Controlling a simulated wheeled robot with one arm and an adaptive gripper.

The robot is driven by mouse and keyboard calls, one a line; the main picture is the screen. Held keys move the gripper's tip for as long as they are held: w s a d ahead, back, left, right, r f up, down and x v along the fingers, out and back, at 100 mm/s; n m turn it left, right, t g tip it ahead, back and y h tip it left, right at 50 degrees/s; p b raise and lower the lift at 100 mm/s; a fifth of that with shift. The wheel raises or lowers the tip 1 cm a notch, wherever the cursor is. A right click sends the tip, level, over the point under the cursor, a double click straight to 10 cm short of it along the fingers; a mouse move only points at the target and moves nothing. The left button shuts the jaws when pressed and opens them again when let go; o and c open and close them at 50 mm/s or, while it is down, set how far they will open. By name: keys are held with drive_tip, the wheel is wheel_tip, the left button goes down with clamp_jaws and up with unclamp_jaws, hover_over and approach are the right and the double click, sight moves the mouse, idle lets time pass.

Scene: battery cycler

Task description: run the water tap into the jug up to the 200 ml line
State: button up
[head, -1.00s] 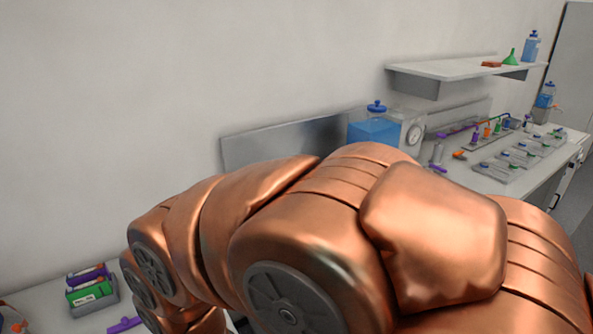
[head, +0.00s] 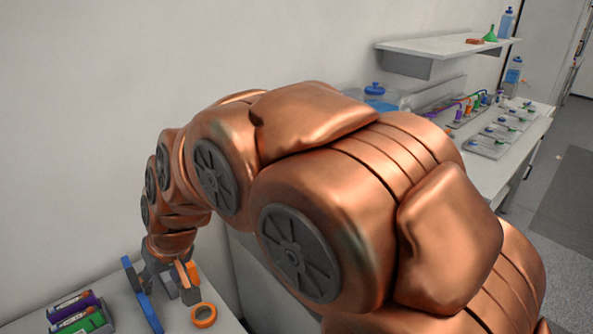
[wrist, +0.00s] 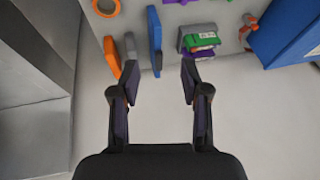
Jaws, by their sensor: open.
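I cannot make out a water tap or a jug with a 200 ml line in either view. My gripper (wrist: 159,75) is open and empty in the wrist view, its two fingers apart over the pale bench. A blue upright strip (wrist: 154,38) stands beyond the gap between the fingertips, and an orange piece (wrist: 111,56) is left of it. In the head view my gripper (head: 168,284) is low at the left, close to the blue strip (head: 148,305) and the orange piece (head: 193,275). My copper arm hides much of the middle.
An orange ring (head: 204,315) lies on the near bench. A grey holder with green and purple packs (wrist: 201,40) and a blue box (wrist: 285,35) stand nearby. The far bench holds a blue-lidded container (head: 374,91) and several small trays. A wall shelf (head: 440,47) hangs above.

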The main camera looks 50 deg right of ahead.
drive_tip(key=w+d+r+m+t+h+b, duration=0.15)
drive_tip(key=w+d, duration=0.25)
drive_tip(key=w, duration=0.4)
drive_tip(key=w+d+r+m+t+h, duration=0.1)
drive_tip(key=w+d+r+t, duration=0.2)
drive_tip(key=w, duration=0.6)
drive_tip(key=w+d+m+t+h+b, duration=0.1)
drive_tip(key=w+d+m+t, duration=0.15)
drive_tip(key=w+d, duration=0.4)
drive_tip(key=w+d+m+h+b, duration=0.1)
drive_tip(key=w+d+m+h, duration=0.1)
drive_tip(key=w+d+h, duration=0.35)
drive_tip(key=w+d+m+h, duration=0.2)
drive_tip(key=d, duration=0.7)
drive_tip(key=shift+s+d+f+m+g+h, duration=1.7)
drive_tip(key=shift+s+d+g, duration=0.7)
drive_tip(key=shift+d, duration=2)
drive_tip(key=shift+s+d+f+m+g+h, duration=1.35)
drive_tip(key=shift+s+d+f+g, duration=1.05)
drive_tip(key=shift+d, duration=1.95)
drive_tip(key=shift+s+d+f+m+g+h, duration=1.65)
drive_tip(key=shift+s+d, duration=1.35)
drive_tip(key=shift+d, duration=1.4)
drive_tip(key=shift+r, duration=0.25)
